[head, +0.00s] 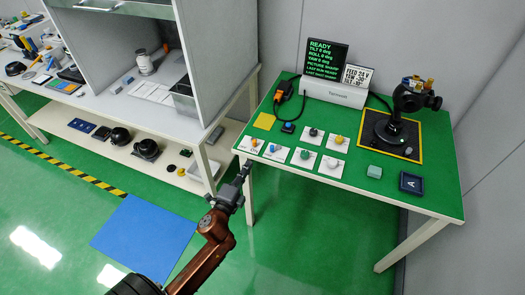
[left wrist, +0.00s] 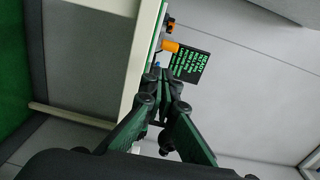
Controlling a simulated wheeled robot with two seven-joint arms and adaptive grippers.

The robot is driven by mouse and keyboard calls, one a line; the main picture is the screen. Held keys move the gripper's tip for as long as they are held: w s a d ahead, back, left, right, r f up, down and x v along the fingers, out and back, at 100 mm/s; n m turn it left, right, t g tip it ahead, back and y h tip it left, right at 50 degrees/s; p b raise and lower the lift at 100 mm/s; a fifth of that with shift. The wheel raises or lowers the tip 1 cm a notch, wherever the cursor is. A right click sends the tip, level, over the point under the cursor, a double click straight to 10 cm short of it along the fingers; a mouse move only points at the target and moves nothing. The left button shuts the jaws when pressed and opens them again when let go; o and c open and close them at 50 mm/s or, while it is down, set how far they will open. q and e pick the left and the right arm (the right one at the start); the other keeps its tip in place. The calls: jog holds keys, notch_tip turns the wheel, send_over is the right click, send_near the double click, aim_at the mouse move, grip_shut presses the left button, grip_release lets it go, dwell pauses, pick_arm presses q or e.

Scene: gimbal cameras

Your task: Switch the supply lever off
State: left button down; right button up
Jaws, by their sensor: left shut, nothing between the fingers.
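A small orange lever (head: 254,142) stands on a white card at the front left corner of the green table; it looks like the supply lever. Its exact on or off position is too small to tell. An orange part, seemingly this lever, also shows in the left wrist view (left wrist: 170,46), just beyond the fingertips. My left gripper (head: 247,165) is shut and empty, just in front of and below the table's front left corner, apart from the lever. Its closed fingertips (left wrist: 159,74) show in the left wrist view. My right gripper is not in view.
Other knobs on white cards stand right of the lever, a blue one (head: 274,148) nearest. A black screen (head: 326,64) reads READY. A black gimbal camera (head: 398,115) stands at the table's right.

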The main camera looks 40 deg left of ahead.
aim_at(258, 152)
pick_arm(q)
jog(key=shift+s+r, duration=0.1)
jog(key=shift+r, duration=0.55)
jog(key=b+x, duration=0.2)
jog(key=x, duration=0.6)
jog(key=shift+w+f, duration=0.1)
jog(key=shift+w, duration=0.25)
jog(key=shift+w+a, duration=0.15)
jog(key=shift+w, duration=0.55)
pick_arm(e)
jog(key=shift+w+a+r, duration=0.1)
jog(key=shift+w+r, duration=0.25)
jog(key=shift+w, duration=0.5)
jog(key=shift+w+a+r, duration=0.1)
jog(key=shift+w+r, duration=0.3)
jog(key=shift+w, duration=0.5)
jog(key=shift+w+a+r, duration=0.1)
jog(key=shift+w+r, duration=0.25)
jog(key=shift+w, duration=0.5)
pick_arm(q)
jog(key=shift+m+h, duration=0.3)
